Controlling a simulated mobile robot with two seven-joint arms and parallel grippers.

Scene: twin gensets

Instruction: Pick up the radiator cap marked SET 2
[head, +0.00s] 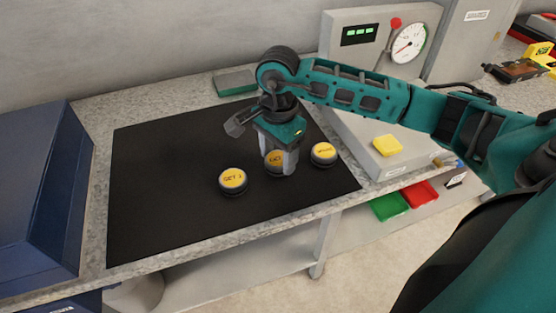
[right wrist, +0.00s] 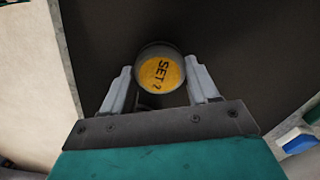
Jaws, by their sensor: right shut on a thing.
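The radiator cap marked SET 2 (right wrist: 161,72) is a dark round cap with a yellow top, and its lettering reads clearly in the right wrist view. In the head view the cap (head: 273,158) sits partly hidden between the fingers. My right gripper (head: 279,163) points down over the black mat (head: 165,190) and is shut on this cap, one finger on each side. I cannot tell whether the cap touches the mat. A similar cap (head: 233,181), apparently marked SET 1, stands left of it. Another yellow-topped cap (head: 323,153) stands to the right, its marking too small to read surely.
A dark blue case (head: 40,190) stands at the left. A grey panel with a gauge (head: 408,44) stands behind my right arm, and a yellow block (head: 387,146) lies at the right. Green (head: 389,205) and red (head: 420,194) bins sit lower. The mat's left half is clear.

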